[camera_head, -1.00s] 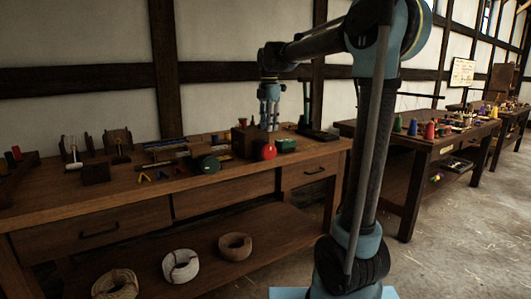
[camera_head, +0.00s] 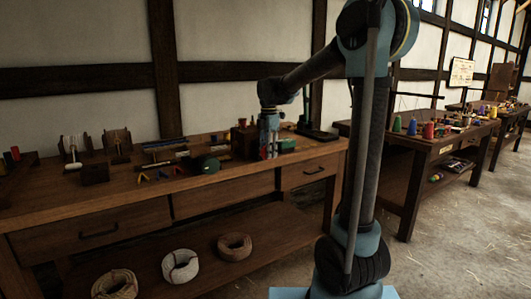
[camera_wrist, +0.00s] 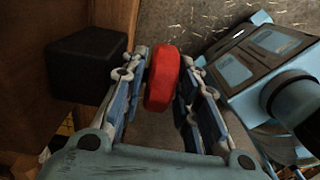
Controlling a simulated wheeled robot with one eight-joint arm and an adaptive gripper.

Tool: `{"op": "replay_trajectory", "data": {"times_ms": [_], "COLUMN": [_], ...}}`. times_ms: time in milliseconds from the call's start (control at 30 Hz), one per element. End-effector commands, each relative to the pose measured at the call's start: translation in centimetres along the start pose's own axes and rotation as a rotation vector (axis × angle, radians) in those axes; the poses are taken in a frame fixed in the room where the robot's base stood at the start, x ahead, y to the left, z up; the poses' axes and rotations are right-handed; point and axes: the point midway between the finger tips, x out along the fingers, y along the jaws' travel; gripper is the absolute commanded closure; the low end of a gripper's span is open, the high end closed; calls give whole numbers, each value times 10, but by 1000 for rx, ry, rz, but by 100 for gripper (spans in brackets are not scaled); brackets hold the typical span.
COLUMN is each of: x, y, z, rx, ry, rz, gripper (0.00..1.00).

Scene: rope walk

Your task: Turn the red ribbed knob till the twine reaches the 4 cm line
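The red ribbed knob (camera_wrist: 162,78) is in the middle of the wrist view, between the two fingers of my gripper (camera_wrist: 164,88). The fingers stand either side of it, with a narrow gap showing on its left; I see no firm squeeze. In the head view my gripper (camera_head: 269,150) points down at the front of a wooden block (camera_head: 243,143) on the bench, and only a sliver of red shows between the fingers. I cannot make out the twine or the 4 cm line in either view.
A black block (camera_wrist: 86,64) is left of the fingers in the wrist view. On the bench (camera_head: 130,191), a green-ended cylinder (camera_head: 208,164) lies left of my gripper and a dark stand (camera_head: 316,131) is to its right. Rope coils (camera_head: 181,266) lie on the shelf below.

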Motion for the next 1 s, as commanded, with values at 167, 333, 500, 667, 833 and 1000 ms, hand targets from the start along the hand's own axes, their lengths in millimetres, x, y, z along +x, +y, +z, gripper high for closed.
{"op": "replay_trajectory", "data": {"times_ms": [167,333,500,667,833,1000], "x": [0,0,0,0,0,1], "y": [0,0,4,2,1,1], "z": [0,0,-4,1,4,6], "rx": [0,0,0,1,4,5], "ry": [0,0,6,40,131,269], "rz": [0,0,2,2,2,2], "gripper": [81,100,100,100,100,100]}}
